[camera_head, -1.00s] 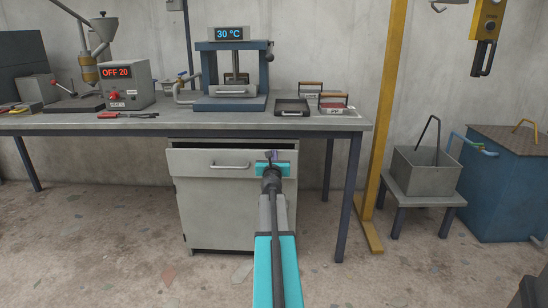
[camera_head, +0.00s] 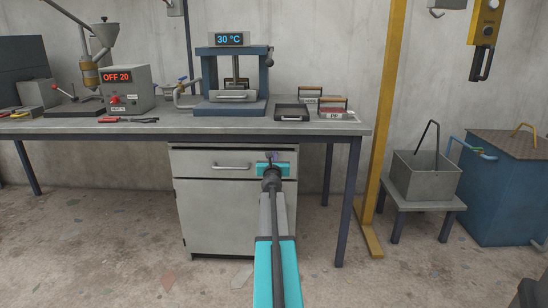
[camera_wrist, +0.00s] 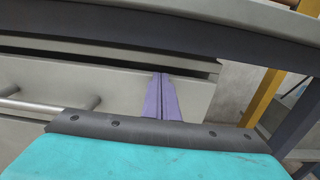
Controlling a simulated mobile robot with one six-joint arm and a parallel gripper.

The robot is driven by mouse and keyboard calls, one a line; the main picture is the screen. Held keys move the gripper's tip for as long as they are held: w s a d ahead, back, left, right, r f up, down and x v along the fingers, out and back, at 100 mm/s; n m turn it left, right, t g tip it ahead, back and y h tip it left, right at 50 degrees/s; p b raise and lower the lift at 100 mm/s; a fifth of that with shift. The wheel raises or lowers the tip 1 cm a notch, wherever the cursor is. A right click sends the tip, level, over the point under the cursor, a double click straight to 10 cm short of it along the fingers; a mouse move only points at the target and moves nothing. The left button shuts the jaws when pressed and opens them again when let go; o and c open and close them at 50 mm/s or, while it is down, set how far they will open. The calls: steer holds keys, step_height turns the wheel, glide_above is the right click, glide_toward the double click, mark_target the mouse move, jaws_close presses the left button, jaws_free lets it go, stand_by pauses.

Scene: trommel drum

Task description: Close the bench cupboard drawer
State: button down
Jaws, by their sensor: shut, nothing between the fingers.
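The bench cupboard (camera_head: 221,216) is a grey cabinet under the workbench. Its drawer (camera_head: 200,164) is at the top, with a bar handle (camera_head: 231,166). The drawer front (camera_wrist: 120,88) also shows in the wrist view, with a dark slit above its top edge, so it looks slightly open. My gripper (camera_head: 272,155) is at the right part of the drawer front, right of the handle. In the wrist view its purple fingers (camera_wrist: 161,76) are together and empty, with tips at the front's upper edge; they seem to touch it. My arm hides part of the cupboard's right side.
The workbench top (camera_head: 60,128) overhangs the drawer, and its edge runs close above my gripper. A dark bench leg (camera_head: 347,200) and a yellow post (camera_head: 378,150) stand to the right. The floor in front is clear.

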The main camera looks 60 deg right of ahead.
steer(key=shift+w+d+r, duration=0.15)
steer(key=shift+d+r, duration=0.15)
steer(key=shift+r, duration=0.15)
steer(key=v, duration=1.4)
steer(key=shift+a+f, duration=0.3)
steer(key=shift+f, duration=0.15)
